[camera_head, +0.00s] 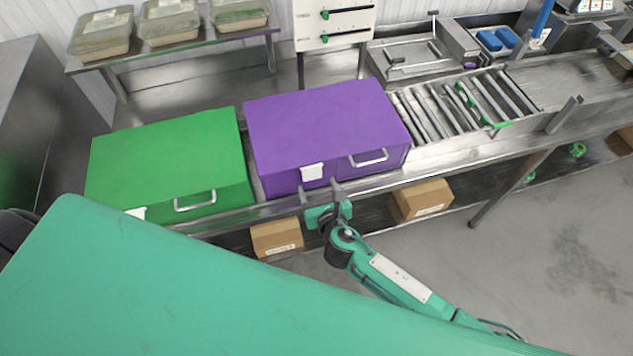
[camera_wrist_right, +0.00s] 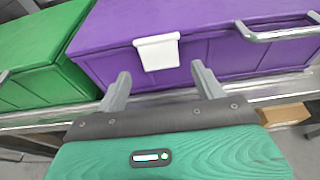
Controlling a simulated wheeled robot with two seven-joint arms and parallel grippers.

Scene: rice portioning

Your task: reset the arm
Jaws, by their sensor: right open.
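My right gripper (camera_head: 320,191) is open and empty in front of the purple box (camera_head: 325,120), low at its front face near the white latch (camera_head: 312,172). In the right wrist view, its two grey fingers (camera_wrist_right: 160,88) stand apart, with the purple box (camera_wrist_right: 190,30) and its white latch (camera_wrist_right: 157,52) beyond them. No contact with the box is clear. The right arm reaches up from the lower right of the head view. My left gripper is not in view.
A green box (camera_head: 170,165) stands left of the purple box on the steel counter. A roller conveyor (camera_head: 465,105) lies to the right. Cardboard boxes (camera_head: 277,238) (camera_head: 422,199) sit below the counter. Trays with lids (camera_head: 170,22) rest on a back shelf.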

